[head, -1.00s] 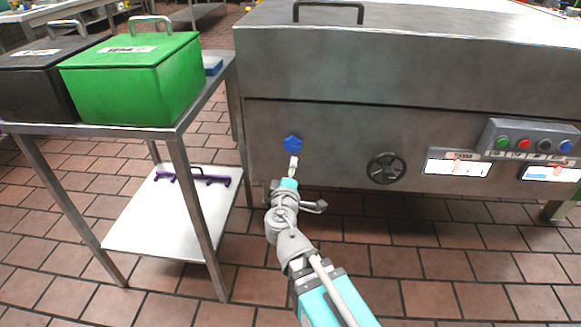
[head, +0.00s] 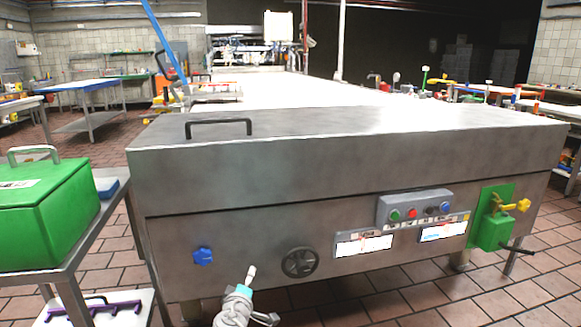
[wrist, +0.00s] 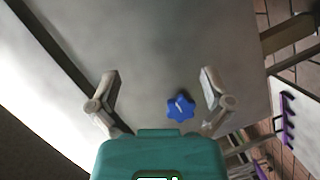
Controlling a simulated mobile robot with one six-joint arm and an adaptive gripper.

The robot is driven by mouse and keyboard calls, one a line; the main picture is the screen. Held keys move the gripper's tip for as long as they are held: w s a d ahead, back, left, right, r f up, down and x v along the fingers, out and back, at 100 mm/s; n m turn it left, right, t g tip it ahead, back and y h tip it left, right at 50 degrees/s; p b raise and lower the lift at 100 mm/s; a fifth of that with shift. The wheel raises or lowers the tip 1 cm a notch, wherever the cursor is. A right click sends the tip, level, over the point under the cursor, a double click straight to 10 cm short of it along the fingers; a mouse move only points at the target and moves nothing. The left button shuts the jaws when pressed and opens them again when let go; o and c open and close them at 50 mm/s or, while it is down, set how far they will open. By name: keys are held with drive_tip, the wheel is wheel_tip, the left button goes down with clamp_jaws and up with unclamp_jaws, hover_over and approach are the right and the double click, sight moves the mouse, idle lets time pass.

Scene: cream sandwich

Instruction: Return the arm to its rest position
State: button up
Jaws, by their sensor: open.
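My gripper (head: 252,271) shows at the bottom of the head view, its pale fingers pointing up in front of the steel machine's (head: 340,215) front panel. In the wrist view, my gripper (wrist: 159,82) has its two fingers spread wide with nothing held. A blue star-shaped knob (head: 203,256) sits on the panel, left of my fingers in the head view. In the wrist view, the knob (wrist: 181,106) shows between the fingers, apart from both. Most of my arm is below the head view.
A black handwheel (head: 300,262) is just right of my gripper. A button box (head: 415,207) and green valve block (head: 491,232) are farther right. A green lidded box (head: 45,220) stands on a side table at left. Purple bars (head: 95,309) lie on its lower shelf.

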drive_tip(key=s+d+f+m+g+h+p, duration=0.1)
drive_tip(key=d+f+m+g+p, duration=0.2)
drive_tip(key=d, duration=0.5)
drive_tip(key=s+d+f+m+g+h+p, duration=0.15)
drive_tip(key=d+m+g, duration=0.3)
drive_tip(key=d, duration=0.45)
drive_tip(key=s+d+f+m+g+h+p, duration=0.1)
drive_tip(key=d+f+m+g, duration=0.2)
drive_tip(key=d, duration=0.5)
drive_tip(key=s+d+r+m+g+y+p, duration=0.1)
drive_tip(key=s+d+m+g+y+p, duration=0.1)
drive_tip(key=s+d+g+y+p, duration=0.25)
wheel_tip(320, 180, up, 38)
drive_tip(key=s+g+p, duration=0.1)
drive_tip(key=p, duration=3.5)
drive_tip(key=shift+s+a+f, duration=0.2)
